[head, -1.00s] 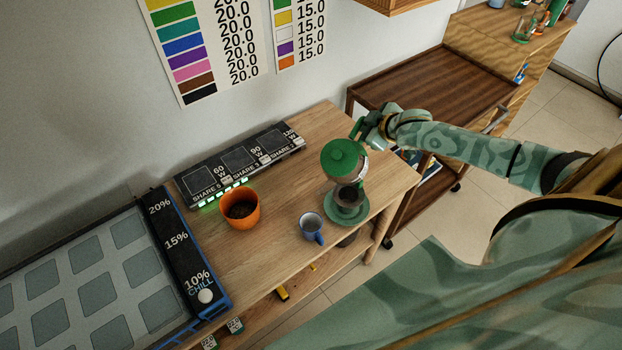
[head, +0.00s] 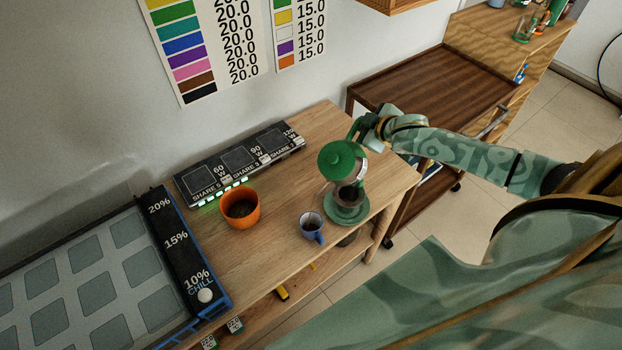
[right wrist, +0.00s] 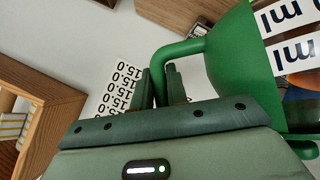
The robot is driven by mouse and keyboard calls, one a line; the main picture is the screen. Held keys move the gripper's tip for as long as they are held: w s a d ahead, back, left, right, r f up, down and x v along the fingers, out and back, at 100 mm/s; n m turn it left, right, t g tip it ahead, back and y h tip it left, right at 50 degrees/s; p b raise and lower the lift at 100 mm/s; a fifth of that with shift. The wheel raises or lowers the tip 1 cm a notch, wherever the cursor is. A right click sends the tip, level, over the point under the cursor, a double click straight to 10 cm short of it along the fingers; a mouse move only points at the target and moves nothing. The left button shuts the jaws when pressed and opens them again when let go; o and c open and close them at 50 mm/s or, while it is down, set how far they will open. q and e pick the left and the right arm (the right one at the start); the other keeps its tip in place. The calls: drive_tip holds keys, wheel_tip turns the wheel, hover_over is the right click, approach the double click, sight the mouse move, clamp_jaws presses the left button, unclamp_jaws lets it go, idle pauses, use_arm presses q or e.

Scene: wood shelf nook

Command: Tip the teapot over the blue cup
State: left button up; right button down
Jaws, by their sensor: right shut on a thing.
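The teapot (head: 341,160) has a green top and a clear-looking body, and hangs tilted to the left above the table. My right gripper (head: 366,127) is shut on its green handle; the right wrist view shows the fingers (right wrist: 161,88) around the handle (right wrist: 181,50) and the green teapot side (right wrist: 240,65). The blue cup (head: 311,228) stands upright on the table, left of and nearer than the teapot; its inside looks dark. Whether the spout is over the cup is hidden by the teapot. My left gripper is not in view.
An orange pot (head: 240,209) stands left of the cup. A black panel (head: 240,163) lies along the wall. The table (head: 315,150) is clear behind the teapot.

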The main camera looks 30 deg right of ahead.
drive_tip(key=shift+a+r, duration=0.15)
drive_tip(key=shift+a, duration=0.05)
drive_tip(key=shift+s+a+b, duration=0.1)
drive_tip(key=shift+a+b, duration=0.1)
drive_tip(key=shift+b, duration=0.2)
drive_tip(key=shift+s+a, duration=0.1)
drive_tip(key=shift+a, duration=0.05)
idle(0.3)
drive_tip(key=shift+a+n+h+b, duration=0.15)
drive_tip(key=shift+n+h+b, duration=0.15)
drive_tip(key=shift+b, duration=0.1)
idle(0.4)
drive_tip(key=shift+s+a+t+b, duration=0.15)
drive_tip(key=shift+a+t+b, duration=0.25)
drive_tip(key=shift+b, duration=0.15)
idle(0.6)
drive_tip(key=shift+d, duration=0.1)
